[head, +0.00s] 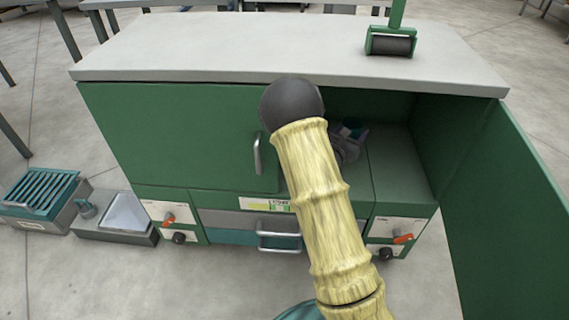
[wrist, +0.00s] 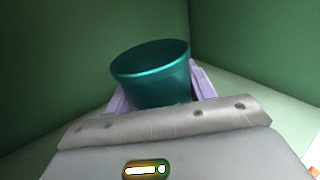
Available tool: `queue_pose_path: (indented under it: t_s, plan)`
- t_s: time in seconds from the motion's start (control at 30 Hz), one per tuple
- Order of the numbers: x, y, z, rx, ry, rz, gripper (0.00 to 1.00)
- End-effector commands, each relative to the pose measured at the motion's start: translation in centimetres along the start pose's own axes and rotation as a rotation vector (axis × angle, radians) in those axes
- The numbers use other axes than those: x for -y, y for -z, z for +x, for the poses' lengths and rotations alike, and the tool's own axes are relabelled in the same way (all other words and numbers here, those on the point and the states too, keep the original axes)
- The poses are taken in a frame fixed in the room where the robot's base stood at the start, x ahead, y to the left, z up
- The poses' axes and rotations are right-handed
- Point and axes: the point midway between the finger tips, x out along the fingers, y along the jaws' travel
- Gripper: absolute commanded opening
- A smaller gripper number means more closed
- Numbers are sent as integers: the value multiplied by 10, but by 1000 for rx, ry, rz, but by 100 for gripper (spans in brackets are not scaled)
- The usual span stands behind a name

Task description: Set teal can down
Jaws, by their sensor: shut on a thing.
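The teal can (wrist: 152,76) is held inside the green cabinet (head: 170,130). My gripper (wrist: 160,92) is shut on it, with a pale lavender finger on each side. The can's rim looks slightly tilted in the wrist view. Its lower part is hidden behind the grey gripper body, so I cannot tell whether it touches the cabinet floor.
The cabinet's right door (head: 515,200) stands open; the left door is shut, with a metal handle (head: 257,154). Green walls stand close behind the can. Bare floor (head: 405,165) shows in the compartment's right part. A roller tool (head: 391,44) stands on the top.

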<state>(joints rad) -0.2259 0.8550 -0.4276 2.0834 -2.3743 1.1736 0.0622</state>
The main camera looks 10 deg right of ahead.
Motion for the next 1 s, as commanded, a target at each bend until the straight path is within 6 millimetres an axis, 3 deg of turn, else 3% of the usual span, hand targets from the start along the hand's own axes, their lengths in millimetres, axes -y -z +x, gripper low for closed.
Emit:
queue_pose_path:
  t_s: [0.3,0.63,1.0]
  plan:
    - [0,1,0,1,0,0,24]
    - [0,49,0,0,0,-1,24]
    - [0,51,0,1,0,0,24]
